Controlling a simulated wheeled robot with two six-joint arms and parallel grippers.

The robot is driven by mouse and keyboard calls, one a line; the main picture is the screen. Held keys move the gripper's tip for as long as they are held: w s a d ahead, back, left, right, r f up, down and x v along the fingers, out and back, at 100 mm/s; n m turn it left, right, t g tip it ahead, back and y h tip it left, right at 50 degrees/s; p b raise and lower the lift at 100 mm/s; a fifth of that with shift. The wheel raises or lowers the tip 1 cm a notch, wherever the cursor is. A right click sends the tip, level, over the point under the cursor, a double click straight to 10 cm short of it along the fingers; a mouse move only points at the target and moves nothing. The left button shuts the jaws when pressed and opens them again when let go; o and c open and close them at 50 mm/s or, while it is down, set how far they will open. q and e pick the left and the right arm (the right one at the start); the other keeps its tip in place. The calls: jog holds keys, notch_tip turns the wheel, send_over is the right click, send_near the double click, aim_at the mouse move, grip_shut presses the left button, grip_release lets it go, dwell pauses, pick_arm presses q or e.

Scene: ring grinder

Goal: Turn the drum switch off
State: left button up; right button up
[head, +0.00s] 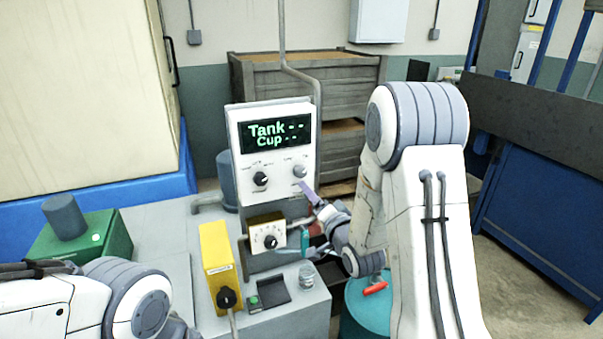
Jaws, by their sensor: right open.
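A white control panel (272,158) has a lit display reading "Tank - -" and "Cup - -". Below the display are a black knob (261,179) on the left and a grey knob (299,171) on the right. The small labels are too blurred to read, so I cannot tell which control is the drum switch. My right gripper (307,215) is open, with one purple and one teal finger. It is just below and right of the grey knob, apparently empty; I cannot tell whether it touches the panel. My left arm shows at the lower left, its gripper out of view.
A smaller dial box (268,238) sits below the panel. A yellow box (216,262) with a black knob stands front left of it. A green box (85,240) is at left. A teal drum (362,315) stands below my right arm. Wooden crates (305,85) are behind.

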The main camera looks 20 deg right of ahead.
aim_at(301, 174)
jog(key=shift+t, duration=0.3)
jog(key=w+p, duration=0.1)
jog(key=w, duration=0.2)
jog(key=w+p, duration=0.1)
jog(key=w, duration=0.2)
jog(key=w+p, duration=0.1)
jog(key=w, duration=0.2)
jog(key=shift+w+d+r+p, duration=0.25)
jog(key=shift+w+r+p, duration=0.05)
jog(key=shift+w+r, duration=0.05)
jog(key=shift+w+f, duration=0.1)
jog(key=shift+w, duration=0.25)
grip_shut()
